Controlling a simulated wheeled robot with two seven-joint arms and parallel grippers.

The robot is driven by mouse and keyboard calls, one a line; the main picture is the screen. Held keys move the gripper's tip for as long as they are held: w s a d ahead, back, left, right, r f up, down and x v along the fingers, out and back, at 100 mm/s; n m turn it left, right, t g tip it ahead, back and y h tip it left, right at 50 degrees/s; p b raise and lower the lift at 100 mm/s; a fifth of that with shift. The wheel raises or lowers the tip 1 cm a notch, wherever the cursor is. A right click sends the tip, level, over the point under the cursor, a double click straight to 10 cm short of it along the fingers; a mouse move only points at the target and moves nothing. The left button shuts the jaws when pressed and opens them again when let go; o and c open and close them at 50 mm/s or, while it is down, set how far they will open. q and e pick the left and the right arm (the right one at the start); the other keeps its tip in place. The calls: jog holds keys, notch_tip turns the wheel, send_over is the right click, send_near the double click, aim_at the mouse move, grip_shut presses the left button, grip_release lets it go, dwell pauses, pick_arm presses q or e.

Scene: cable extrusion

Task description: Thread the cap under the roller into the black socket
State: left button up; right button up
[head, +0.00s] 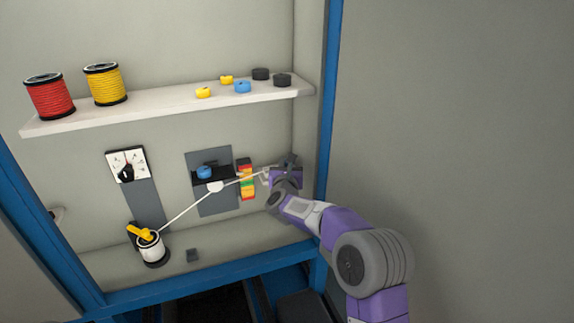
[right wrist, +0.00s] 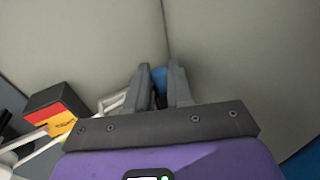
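A white cable (head: 181,215) runs from a white spool (head: 148,246) at lower left up to a white roller (head: 214,187) on the grey wall panel, then right to my right gripper (head: 268,174). In the right wrist view my right gripper (right wrist: 159,88) has its fingers close together around a small blue piece (right wrist: 159,77), which looks like the cap; the fingers hide most of it. White parts (right wrist: 112,102) reach the left finger. A black fixture (head: 213,177) with a blue round piece (head: 204,172) sits above the roller; I cannot tell if it is the black socket. My left gripper is not in view.
A red-yellow-green block (head: 245,180) stands right of the panel, close to my right gripper. A shelf (head: 170,107) above holds red and yellow reels and several small discs. A dial (head: 127,164) hangs at left. A blue post (head: 329,100) borders the right side.

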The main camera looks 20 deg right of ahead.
jog(key=o, duration=0.5)
jog(key=v, duration=0.7)
jog(key=shift+s, duration=0.3)
jog(key=shift+o, duration=0.4)
jog(key=shift+a, duration=0.15)
jog(key=o, duration=0.8)
jog(key=shift+o, duration=0.2)
jog(key=b+v, duration=0.2)
jog(key=v, duration=0.1)
jog(key=shift+s+r+b, duration=0.2)
jog(key=shift+r+b, duration=0.05)
jog(key=shift+b, duration=0.1)
